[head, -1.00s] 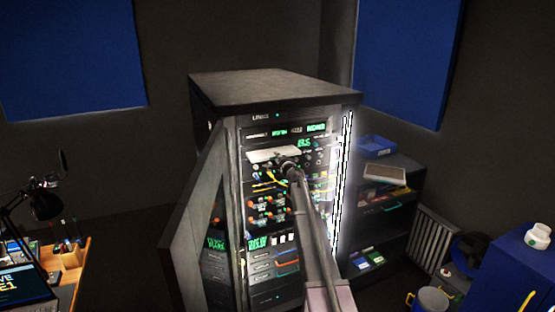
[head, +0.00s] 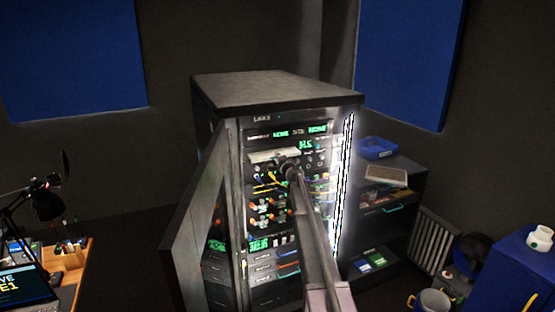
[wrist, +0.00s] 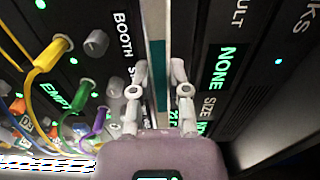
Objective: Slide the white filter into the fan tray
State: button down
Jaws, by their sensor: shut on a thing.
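The white filter (head: 272,156) shows in the head view as a thin pale slab at the rack front, just below the panel with green NONE readouts (head: 290,132). My gripper (head: 290,168) is at its right front, shut on it. In the wrist view the fingertips (wrist: 160,75) close around a narrow pale and teal strip (wrist: 155,22), which lies between the BOOTH panel and the panel reading NONE. The fan tray's opening is hard to make out, and how deep the filter sits is hidden.
Yellow, green and purple cables (wrist: 45,55) plug in left of my gripper in the wrist view. The rack's open door (head: 195,205) stands at left. A low shelf unit (head: 385,215) with a blue tray (head: 376,148) and a framed pale panel (head: 386,174) stands at right.

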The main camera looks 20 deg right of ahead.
jog(key=shift+w, duration=1.4)
jog(key=c, duration=0.5)
grip_release()
jog(key=shift+c, duration=0.2)
jog(key=shift+s, duration=0.1)
jog(key=s, duration=0.7)
jog(key=shift+s, duration=0.2)
dwell(0.5)
